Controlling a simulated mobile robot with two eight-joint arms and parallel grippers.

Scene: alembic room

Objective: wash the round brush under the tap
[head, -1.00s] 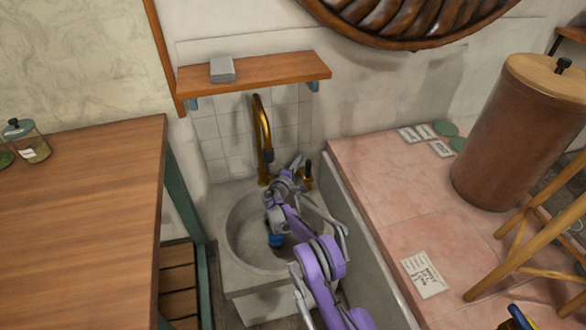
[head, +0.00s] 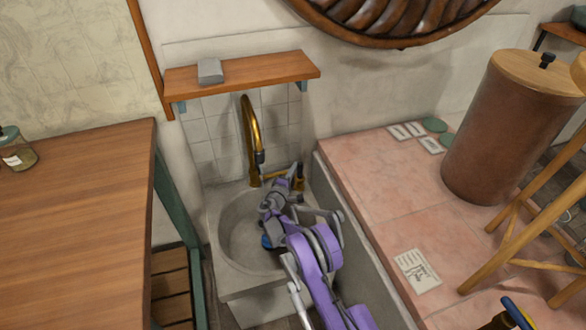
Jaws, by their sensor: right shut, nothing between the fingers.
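A brass tap (head: 249,130) with a curved spout stands behind the grey stone sink (head: 231,283). No water stream shows. The tap's brass side valve (head: 299,183) is at the right of its base. My right gripper (head: 294,172) reaches over the basin from below, shut and empty, its tip close beside the valve; I cannot tell whether it touches. A small blue thing (head: 267,242) shows low in the basin, partly behind my arm; I cannot tell whether it is the round brush. No brush is clearly seen. My left gripper is out of view.
A wooden shelf (head: 245,75) with a grey block hangs above the tap. A wooden table (head: 70,220) stands left. A pink tiled ledge (head: 370,190) at the right carries a brown barrel (head: 490,140), cards and a wooden stool (head: 520,215).

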